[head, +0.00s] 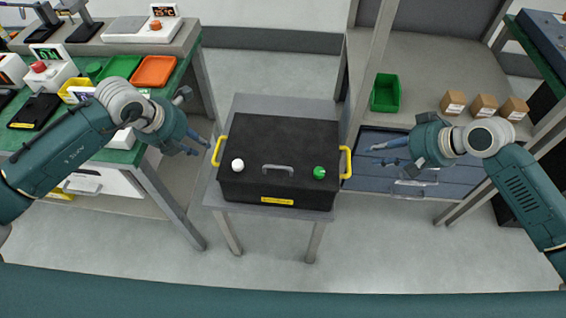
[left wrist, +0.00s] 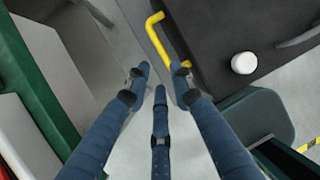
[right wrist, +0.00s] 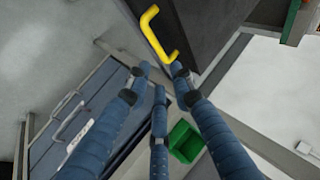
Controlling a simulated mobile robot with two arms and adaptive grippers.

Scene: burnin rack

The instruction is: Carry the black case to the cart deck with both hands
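The black case (head: 280,150) rests level on a small grey stand. It has a yellow handle at each end, a white knob and a green knob on its lid, and a grey grip on top. My left gripper (head: 203,146) is open and empty just left of the left yellow handle (head: 218,150); in the left wrist view that handle (left wrist: 157,38) lies just beyond the fingertips. My right gripper (head: 377,154) is open and empty just right of the right yellow handle (head: 345,162); in the right wrist view that handle (right wrist: 150,28) is close beyond one fingertip.
The grey stand (head: 232,215) stands in the aisle. At left is a green-topped bench (head: 125,155) with orange and green trays. At right is a shelving unit with a green bin (head: 386,93), small brown boxes (head: 483,105) and blue drawers (head: 390,178). Floor in front is clear.

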